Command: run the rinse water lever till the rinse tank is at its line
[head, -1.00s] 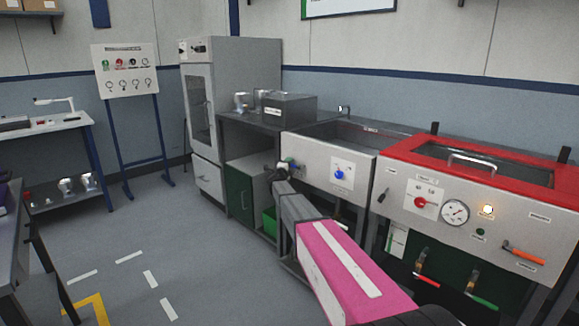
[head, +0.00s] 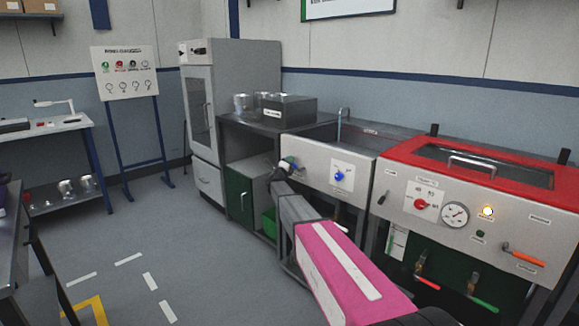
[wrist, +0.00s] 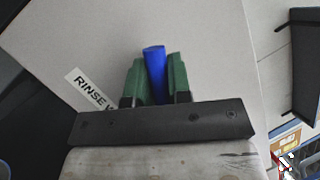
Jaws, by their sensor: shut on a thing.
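My gripper (head: 287,163) is at the front left of the rinse tank (head: 315,170), the grey sink unit in the middle. In the wrist view its green fingers (wrist: 160,82) are shut on a blue lever (wrist: 154,72), one on each side. A label beginning "RINSE W" (wrist: 90,90) is on the pale panel beside it. A thin tap (head: 343,113) stands at the tank's back, with a pale vertical streak below its spout that looks like water. The water level and line inside the tank cannot be made out.
A blue knob (head: 339,176) is on the tank's front panel, right of my gripper. A red-lidded tank (head: 470,165) with a gauge and coloured levers adjoins on the right. A grey box (head: 289,110) sits on the bench at left. The floor at left is open.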

